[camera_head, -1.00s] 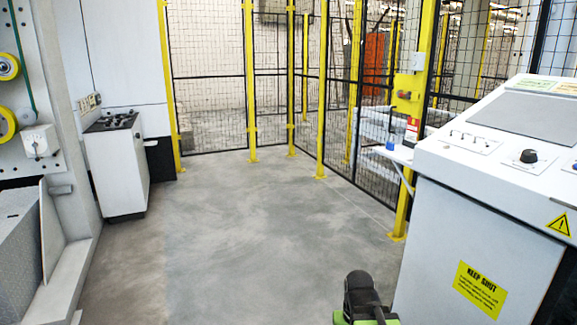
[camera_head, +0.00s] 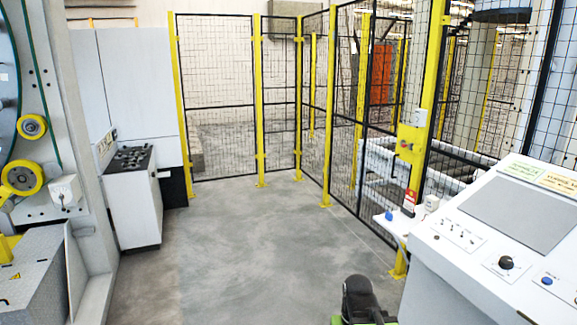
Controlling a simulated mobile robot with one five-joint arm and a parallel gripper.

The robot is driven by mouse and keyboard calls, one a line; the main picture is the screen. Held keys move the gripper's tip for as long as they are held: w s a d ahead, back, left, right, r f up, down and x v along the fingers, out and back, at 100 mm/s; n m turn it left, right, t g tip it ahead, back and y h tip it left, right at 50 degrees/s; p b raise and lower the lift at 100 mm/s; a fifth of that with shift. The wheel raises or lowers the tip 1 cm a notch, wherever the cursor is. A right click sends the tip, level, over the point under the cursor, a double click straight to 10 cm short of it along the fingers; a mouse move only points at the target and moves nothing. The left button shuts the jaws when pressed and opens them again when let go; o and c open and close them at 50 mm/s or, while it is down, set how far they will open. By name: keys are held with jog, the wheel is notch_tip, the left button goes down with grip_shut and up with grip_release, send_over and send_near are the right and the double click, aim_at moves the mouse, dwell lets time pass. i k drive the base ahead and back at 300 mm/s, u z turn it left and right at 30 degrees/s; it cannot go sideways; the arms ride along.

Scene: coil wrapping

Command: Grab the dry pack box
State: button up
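I cannot make out a dry pack box in the head view. A small white shelf (camera_head: 398,226) at the fence post holds a few small items, among them a blue one (camera_head: 389,215), a red one (camera_head: 409,197) and a white one (camera_head: 431,203). They are too small to identify. A dark, rounded part with green below it, at the bottom centre, looks like part of my own arm. My gripper's fingers do not show.
A white control console (camera_head: 490,245) stands close on the right. A grey machine (camera_head: 40,270) with yellow rollers and a control cabinet (camera_head: 132,200) line the left. Yellow-posted mesh fencing (camera_head: 222,100) closes the back and right. The concrete floor (camera_head: 255,240) between is clear.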

aim_at(432, 204)
jog(key=z, duration=0.05)
jog(key=i, duration=2.85)
jog(key=u, duration=0.2)
